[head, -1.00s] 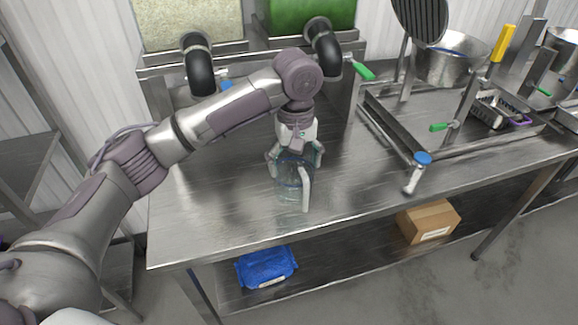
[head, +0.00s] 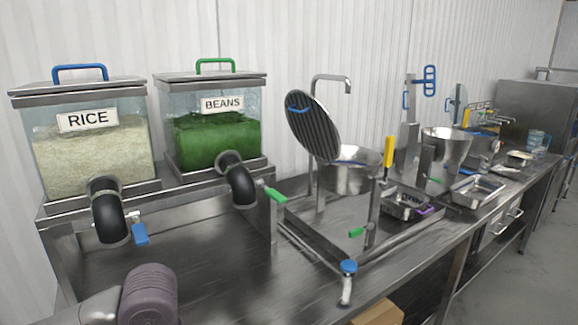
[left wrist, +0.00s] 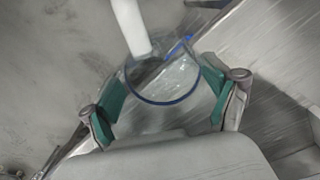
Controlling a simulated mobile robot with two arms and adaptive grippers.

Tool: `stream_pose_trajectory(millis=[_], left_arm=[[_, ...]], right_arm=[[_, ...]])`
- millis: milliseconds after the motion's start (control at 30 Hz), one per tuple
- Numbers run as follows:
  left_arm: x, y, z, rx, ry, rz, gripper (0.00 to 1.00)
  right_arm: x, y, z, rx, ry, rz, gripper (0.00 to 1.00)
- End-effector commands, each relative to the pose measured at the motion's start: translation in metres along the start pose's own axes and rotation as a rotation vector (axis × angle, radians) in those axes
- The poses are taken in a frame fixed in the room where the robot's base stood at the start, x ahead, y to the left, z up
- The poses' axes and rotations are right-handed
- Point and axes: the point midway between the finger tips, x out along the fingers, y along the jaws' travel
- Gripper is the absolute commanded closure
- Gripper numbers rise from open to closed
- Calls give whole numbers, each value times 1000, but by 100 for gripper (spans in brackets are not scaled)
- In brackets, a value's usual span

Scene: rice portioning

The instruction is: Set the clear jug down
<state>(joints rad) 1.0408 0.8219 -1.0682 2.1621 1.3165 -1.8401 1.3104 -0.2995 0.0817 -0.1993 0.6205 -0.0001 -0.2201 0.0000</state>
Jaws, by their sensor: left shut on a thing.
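The clear jug (left wrist: 168,82) shows in the left wrist view, with a dark blue rim and a white handle (left wrist: 131,28). My left gripper (left wrist: 165,102) is shut on it, with green finger pads on both sides of its body. I cannot tell whether the jug's base touches the steel table (head: 205,285). In the head view only a joint of my left arm shows at the bottom left; jug and left gripper are out of that frame. My right gripper is in neither view.
A rice dispenser (head: 92,160) and a beans dispenser (head: 215,145) stand on a raised shelf at the back, with black spouts over the table. To the right are a framed station with a metal pot (head: 348,172), a blue-topped post (head: 347,283) and steel trays (head: 478,190).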

Motion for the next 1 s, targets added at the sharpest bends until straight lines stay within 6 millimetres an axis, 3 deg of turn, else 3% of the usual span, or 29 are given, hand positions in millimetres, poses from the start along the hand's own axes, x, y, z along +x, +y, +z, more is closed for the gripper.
stream_pose_trajectory(millis=[100, 200, 867, 1000], left_arm=[[8, -10, 18, 76, -5, -1, 51], [9, -13, 23, 99, -5, -1, 51], [10, -12, 23, 96, -8, 3, 51], [22, -11, 25, 98, -12, 6, 51]], right_arm=[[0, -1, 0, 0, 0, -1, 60], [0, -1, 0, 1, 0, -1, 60], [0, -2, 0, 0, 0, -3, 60], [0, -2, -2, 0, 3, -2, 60]])
